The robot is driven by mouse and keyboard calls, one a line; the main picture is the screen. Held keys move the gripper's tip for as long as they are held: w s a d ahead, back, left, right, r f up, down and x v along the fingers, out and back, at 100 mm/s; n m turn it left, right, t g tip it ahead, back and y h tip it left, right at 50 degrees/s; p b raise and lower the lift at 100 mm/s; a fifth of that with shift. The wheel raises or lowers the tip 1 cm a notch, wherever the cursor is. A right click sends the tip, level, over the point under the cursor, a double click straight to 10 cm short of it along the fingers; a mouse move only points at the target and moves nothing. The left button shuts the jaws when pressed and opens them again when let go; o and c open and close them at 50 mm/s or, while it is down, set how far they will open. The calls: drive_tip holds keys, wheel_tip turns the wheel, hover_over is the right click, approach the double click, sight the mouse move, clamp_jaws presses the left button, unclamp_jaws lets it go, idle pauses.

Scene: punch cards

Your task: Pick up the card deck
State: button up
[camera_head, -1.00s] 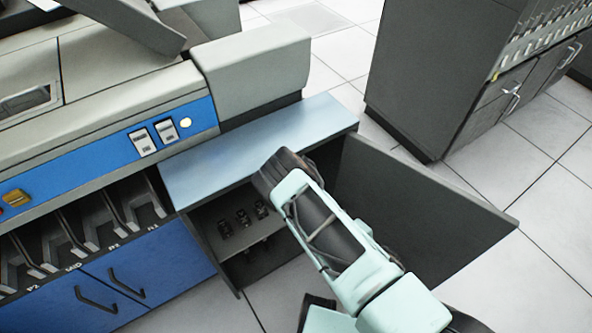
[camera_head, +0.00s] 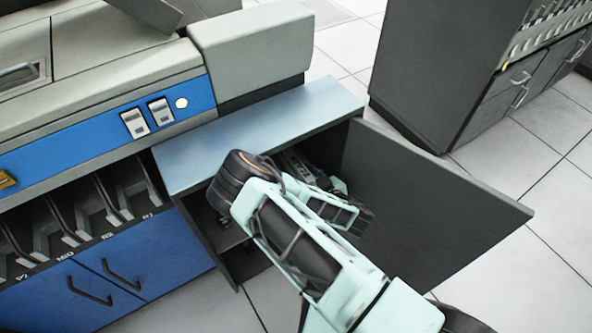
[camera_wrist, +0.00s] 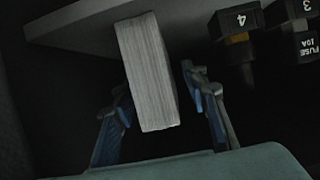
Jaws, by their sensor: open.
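The card deck (camera_wrist: 150,60) is a pale grey stack of thin cards, seen edge-on in the wrist view. It stands against a grey shelf surface (camera_wrist: 85,30) and tilts slightly in the picture. My gripper (camera_wrist: 157,90) is open, with one blue-padded finger on each side of the deck. In the head view my arm reaches into the open cabinet (camera_head: 188,207), and the deck and fingertips are hidden there.
Black fuse holders marked 4 (camera_wrist: 238,22) and 3 (camera_wrist: 291,12) sit just right of the deck. The cabinet's grey door (camera_head: 430,205) stands open on the right. A light blue top (camera_head: 260,130) covers the compartment. Tiled floor is free beyond the door.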

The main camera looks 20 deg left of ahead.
sight(287, 157)
drive_tip(key=b+x, duration=0.1)
drive_tip(key=x, duration=0.1)
drive_tip(key=shift+w+a+f, duration=0.15)
drive_tip(key=shift+a+f, duration=0.15)
drive_tip(key=shift+f, duration=0.05)
drive_tip(key=shift+w+a+f, duration=0.1)
drive_tip(key=shift+w+a, duration=0.2)
drive_tip(key=shift+w, duration=0.05)
clamp_jaws()
